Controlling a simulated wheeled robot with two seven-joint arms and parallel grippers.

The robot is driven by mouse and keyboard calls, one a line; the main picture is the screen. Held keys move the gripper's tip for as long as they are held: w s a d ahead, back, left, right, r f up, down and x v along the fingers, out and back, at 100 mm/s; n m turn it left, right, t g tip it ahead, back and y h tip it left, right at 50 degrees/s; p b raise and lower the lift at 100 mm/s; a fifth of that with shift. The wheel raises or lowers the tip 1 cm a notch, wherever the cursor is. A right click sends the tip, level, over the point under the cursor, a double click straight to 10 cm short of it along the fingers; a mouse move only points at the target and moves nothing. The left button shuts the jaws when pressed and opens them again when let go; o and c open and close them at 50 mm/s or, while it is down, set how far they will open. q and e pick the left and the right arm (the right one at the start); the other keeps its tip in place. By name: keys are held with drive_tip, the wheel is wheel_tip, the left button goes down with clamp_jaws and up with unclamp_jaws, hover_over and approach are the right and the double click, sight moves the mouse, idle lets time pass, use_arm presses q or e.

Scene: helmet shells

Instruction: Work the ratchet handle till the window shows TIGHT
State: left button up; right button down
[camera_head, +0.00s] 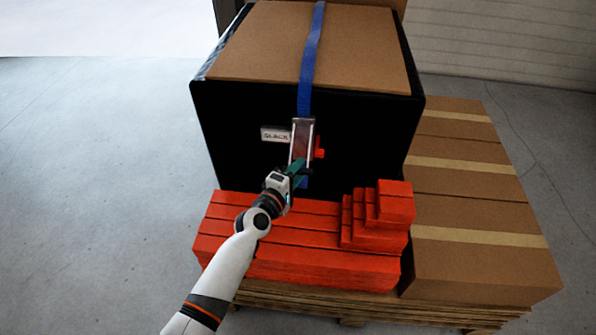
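The ratchet (302,133) is a metal frame on the front of a large black box, with a red part at its right side. A blue strap (312,50) runs down into it over the box top. The window (275,135) is a small pale plate left of the ratchet, and its dark lettering appears to read SLACK. My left gripper (299,166) reaches up from below, its teal fingers at the lower end of the ratchet. The fingers overlap the handle area, and I cannot tell whether they are closed on it. My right gripper is out of view.
The black box (235,125) has a brown cardboard top (270,40). Red stacked blocks (325,265) lie in front of it, below my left arm. Brown cartons (475,210) stand at the right. All rest on a wooden pallet (360,308). The grey floor at left is clear.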

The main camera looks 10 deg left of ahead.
use_arm(q)
drive_tip(key=shift+w+d, duration=0.15)
drive_tip(key=shift+w, duration=0.25)
drive_tip(key=shift+c, duration=0.4)
clamp_jaws()
